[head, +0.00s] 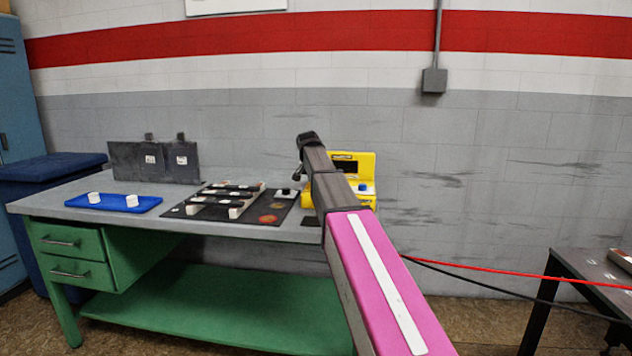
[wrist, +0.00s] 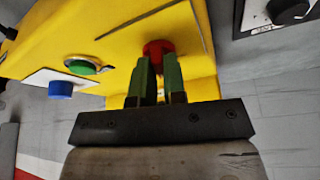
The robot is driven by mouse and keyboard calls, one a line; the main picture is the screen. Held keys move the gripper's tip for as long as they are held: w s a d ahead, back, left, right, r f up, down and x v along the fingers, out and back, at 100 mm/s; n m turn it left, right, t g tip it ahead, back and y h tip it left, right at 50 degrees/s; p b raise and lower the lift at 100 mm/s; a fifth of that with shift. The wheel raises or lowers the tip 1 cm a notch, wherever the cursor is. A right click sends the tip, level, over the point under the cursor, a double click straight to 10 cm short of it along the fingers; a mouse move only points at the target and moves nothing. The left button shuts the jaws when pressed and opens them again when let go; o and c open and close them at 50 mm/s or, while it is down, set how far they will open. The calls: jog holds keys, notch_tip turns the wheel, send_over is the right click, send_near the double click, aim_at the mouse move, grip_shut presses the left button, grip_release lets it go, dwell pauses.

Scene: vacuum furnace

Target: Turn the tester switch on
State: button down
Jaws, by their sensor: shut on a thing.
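The yellow tester (head: 367,167) stands at the right end of the bench, partly hidden behind my arm in the head view. A blue knob (head: 363,187) shows on its front. In the wrist view the yellow housing (wrist: 120,35) fills the upper left. A red round part (wrist: 157,48) sits on it, with my gripper (wrist: 158,65) at it. The green fingers are close together and shut on this red part. To the left are a green button (wrist: 82,67) and the blue knob (wrist: 60,89) on a white plate. My fingers are hidden in the head view.
The bench top (head: 80,188) carries a blue tray (head: 112,202) with white pieces and a black board (head: 215,213) with several white parts. A black knob (wrist: 287,9) on a labelled plate shows in the wrist view. A dark table (head: 590,268) stands at right.

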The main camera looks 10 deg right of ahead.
jog(key=shift+m+g+h, duration=0.3)
jog(key=shift+m+g, duration=0.1)
jog(key=shift+m, duration=0.9)
jog(key=shift+f, duration=0.1)
jog(key=c, duration=1.2)
grip_release()
jog(key=shift+w, duration=0.1)
jog(key=v, duration=1.1)
jog(key=shift+a, duration=0.1)
jog(key=shift+f, duration=0.1)
